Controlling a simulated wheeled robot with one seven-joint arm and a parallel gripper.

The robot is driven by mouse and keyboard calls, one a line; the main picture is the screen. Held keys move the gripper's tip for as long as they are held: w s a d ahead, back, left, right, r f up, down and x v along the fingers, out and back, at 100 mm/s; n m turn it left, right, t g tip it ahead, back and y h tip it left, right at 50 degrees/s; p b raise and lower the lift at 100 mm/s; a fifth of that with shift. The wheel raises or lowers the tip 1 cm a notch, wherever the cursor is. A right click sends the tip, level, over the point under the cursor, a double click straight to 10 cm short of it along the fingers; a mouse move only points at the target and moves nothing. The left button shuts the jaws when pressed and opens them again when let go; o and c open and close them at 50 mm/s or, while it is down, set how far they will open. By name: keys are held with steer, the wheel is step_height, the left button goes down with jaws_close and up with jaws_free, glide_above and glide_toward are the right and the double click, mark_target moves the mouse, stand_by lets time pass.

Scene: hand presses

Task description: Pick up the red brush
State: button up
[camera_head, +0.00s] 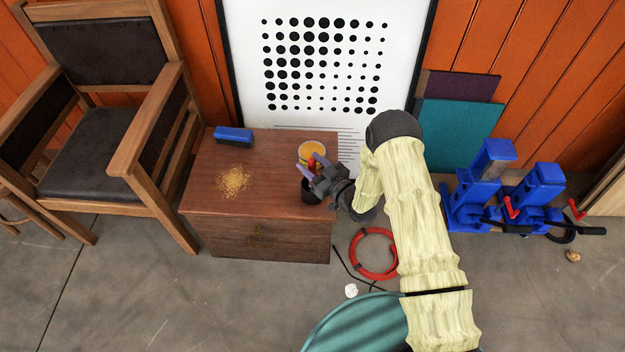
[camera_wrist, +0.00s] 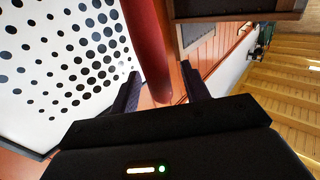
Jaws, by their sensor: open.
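A red, rounded bar, apparently the red brush (camera_wrist: 148,45), runs down between my two fingers in the wrist view. Its lower end is rounded and its other end leaves the top of the picture. In the head view only a small red part (camera_head: 313,160) shows between the fingers, in front of a yellow-topped can. My gripper (camera_head: 315,166) is open around it, above the right end of the wooden chest. I cannot tell whether either finger touches the red bar. The bristles are not visible.
The wooden chest (camera_head: 265,182) also bears the can (camera_head: 308,150), a blue brush (camera_head: 233,135) and a pile of yellow grains (camera_head: 233,182). A wooden chair (camera_head: 147,160) stands at left, blue presses (camera_head: 500,195) at right. A red hose coil (camera_head: 373,277) lies on the floor.

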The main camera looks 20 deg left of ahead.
steer(key=shift+c, duration=0.5)
jaws_close()
steer(key=shift+r, duration=0.1)
step_height(320, 180, up, 10)
steer(key=shift+f+p, duration=0.1)
steer(key=shift+p, duration=0.65)
